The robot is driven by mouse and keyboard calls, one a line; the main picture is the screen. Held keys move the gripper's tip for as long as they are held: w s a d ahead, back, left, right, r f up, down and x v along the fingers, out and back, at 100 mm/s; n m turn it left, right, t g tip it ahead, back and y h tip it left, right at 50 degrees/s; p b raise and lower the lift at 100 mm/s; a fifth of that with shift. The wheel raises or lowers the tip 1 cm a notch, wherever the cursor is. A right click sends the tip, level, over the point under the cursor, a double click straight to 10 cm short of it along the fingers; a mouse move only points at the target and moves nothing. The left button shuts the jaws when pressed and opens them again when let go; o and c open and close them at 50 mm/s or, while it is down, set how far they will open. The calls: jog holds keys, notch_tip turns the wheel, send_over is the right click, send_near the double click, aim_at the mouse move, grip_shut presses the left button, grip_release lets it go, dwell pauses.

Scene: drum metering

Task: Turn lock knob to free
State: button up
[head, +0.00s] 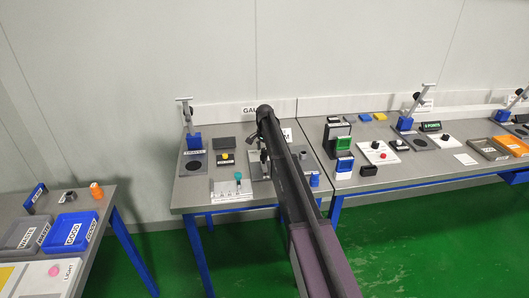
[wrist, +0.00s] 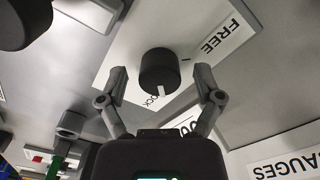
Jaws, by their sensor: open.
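The lock knob (wrist: 158,66) is a black round knob on a white plate (wrist: 195,30) in the wrist view. A white mark on its side points down in the picture, toward the partly covered word "LOCK". The word "FREE" (wrist: 221,36) is printed to the upper right of the knob. My gripper (wrist: 160,77) is open, with one finger on each side of the knob and a visible gap on both sides. In the head view my arm hides most of the knob's area.
A "GAUGES" sign (wrist: 287,166) is at the lower right of the wrist view. In the head view the middle table (head: 190,197) holds a blue stand (head: 194,143) and a teal-topped part (head: 238,177). Tables stand on both sides, with green floor between.

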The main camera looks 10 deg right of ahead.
jog(key=c, duration=1.2)
jog(key=shift+o, duration=0.2)
jog(key=shift+n, duration=0.4)
jog(key=n, duration=0.8)
jog(key=shift+s, duration=0.1)
jog(key=n, duration=0.4)
jog(key=shift+d, duration=0.1)
jog(key=n, duration=0.5)
